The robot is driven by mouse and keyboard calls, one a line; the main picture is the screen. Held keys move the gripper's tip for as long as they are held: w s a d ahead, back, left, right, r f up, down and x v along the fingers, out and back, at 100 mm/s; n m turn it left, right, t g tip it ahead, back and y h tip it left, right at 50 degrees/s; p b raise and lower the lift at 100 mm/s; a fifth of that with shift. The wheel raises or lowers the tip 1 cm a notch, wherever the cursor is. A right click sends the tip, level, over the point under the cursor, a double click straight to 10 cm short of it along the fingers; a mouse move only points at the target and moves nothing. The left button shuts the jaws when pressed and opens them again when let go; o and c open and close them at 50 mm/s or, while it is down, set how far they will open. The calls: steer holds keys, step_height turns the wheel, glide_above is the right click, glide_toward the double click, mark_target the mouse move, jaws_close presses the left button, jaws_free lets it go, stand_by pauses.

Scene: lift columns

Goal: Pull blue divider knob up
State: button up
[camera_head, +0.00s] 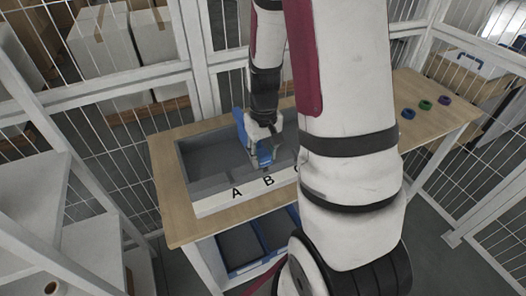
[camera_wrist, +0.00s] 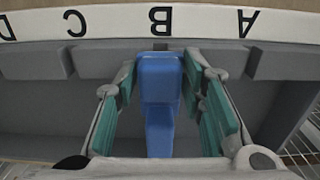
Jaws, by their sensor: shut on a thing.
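The blue divider knob (camera_wrist: 160,78) is in the middle of the wrist view, between the two green-padded fingers of my gripper (camera_wrist: 161,88). The fingers are closed around its sides, and a narrower blue part runs down from it in the picture. In the head view, my gripper (camera_head: 262,141) is over the grey bin (camera_head: 212,156) in the table, with blue showing beside and below it, near letter B. My arm hides the right part of the bin, and I cannot tell how far the divider is raised.
The bin's white front strip (camera_head: 232,197) bears black letters. Blue, green and purple rings (camera_head: 425,104) lie on the wooden table (camera_head: 172,200) at the right. Blue-edged bins (camera_head: 240,248) are below the table. White shelving (camera_head: 45,200) stands at the left, and wire fencing is behind.

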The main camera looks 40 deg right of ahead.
mark_target(264, 153)
steer(key=shift+r, duration=0.15)
stand_by(0.3)
steer(key=shift+r+p, duration=0.6)
steer(key=shift+r, duration=0.15)
steer(key=shift+c, duration=0.9)
steer(key=shift+r, duration=0.4)
steer(key=o, duration=0.9)
steer(key=shift+r+p, duration=0.1)
steer(key=shift+p, duration=0.2)
step_height(264, 153, up, 9)
steer(key=p, duration=0.4)
steer(key=shift+p, duration=0.35)
